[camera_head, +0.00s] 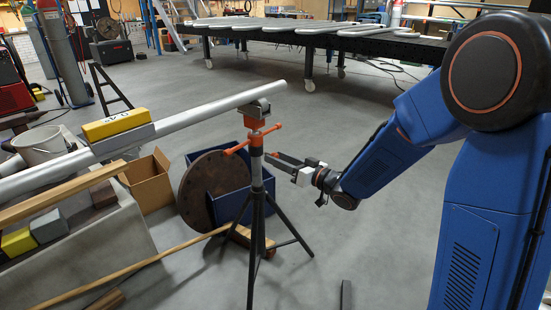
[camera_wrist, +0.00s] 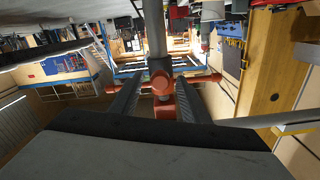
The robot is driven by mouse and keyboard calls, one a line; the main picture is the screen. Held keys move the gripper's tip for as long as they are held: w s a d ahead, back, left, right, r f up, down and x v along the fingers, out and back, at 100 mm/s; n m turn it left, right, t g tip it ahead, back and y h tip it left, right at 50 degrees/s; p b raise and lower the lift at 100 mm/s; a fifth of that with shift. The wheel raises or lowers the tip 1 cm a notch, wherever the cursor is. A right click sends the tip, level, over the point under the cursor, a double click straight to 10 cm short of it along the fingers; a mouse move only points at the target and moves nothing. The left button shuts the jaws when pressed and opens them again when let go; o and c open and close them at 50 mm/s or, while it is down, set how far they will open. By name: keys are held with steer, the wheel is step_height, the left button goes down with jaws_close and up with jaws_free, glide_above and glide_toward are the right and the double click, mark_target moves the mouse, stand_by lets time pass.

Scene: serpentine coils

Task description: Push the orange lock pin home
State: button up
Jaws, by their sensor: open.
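A pipe stand (camera_head: 256,185) stands upright on black tripod legs. Its orange collar (camera_head: 256,138) has orange bars sticking out to both sides. In the wrist view, a round orange end (camera_wrist: 162,83) faces me between my fingers, with an orange bar end (camera_wrist: 210,78) at the right and another at the left. I cannot tell for certain which orange piece is the lock pin or how deep it sits. My gripper (camera_head: 272,158) is open beside the column, just below the collar's bars. Its two fingers also show in the wrist view (camera_wrist: 161,88); contact is unclear.
A long grey pipe (camera_head: 205,110) rests on the stand's top and runs left past a yellow block (camera_head: 115,124). A rusty disc (camera_head: 205,190), a blue bin (camera_head: 232,208) and a cardboard box (camera_head: 150,182) are behind the stand.

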jaws_close()
steer(key=shift+x, duration=1.35)
jaws_free()
